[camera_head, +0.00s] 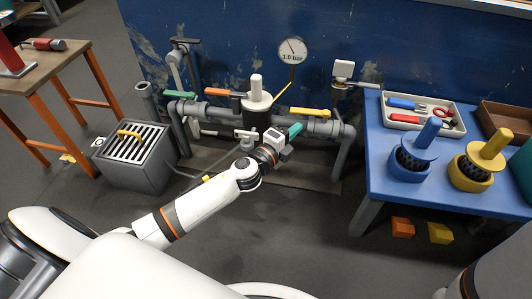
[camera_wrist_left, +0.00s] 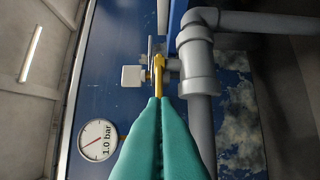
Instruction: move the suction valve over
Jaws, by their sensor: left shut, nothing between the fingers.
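A grey pipe run (camera_head: 222,111) stands before the blue wall and carries several coloured levers. A yellow lever (camera_head: 310,112) sits on its right part, with an orange lever (camera_head: 217,92) and a green lever (camera_head: 184,94) on the left. I cannot tell by any label which is the suction valve. My left gripper (camera_head: 294,131), with teal fingers, is shut and empty, just left of and below the yellow lever. In the left wrist view, the shut fingertips (camera_wrist_left: 160,100) point at a yellow lever (camera_wrist_left: 159,72); whether they touch it is unclear. My right gripper is out of view.
A gauge (camera_head: 292,50) reading 1.0 bar stands above the pipes. A white-and-grey pump body (camera_head: 257,100) stands mid-run. A blue table (camera_head: 385,185) with a tool tray (camera_head: 420,127) is at right. A grey slatted box (camera_head: 140,165) stands left.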

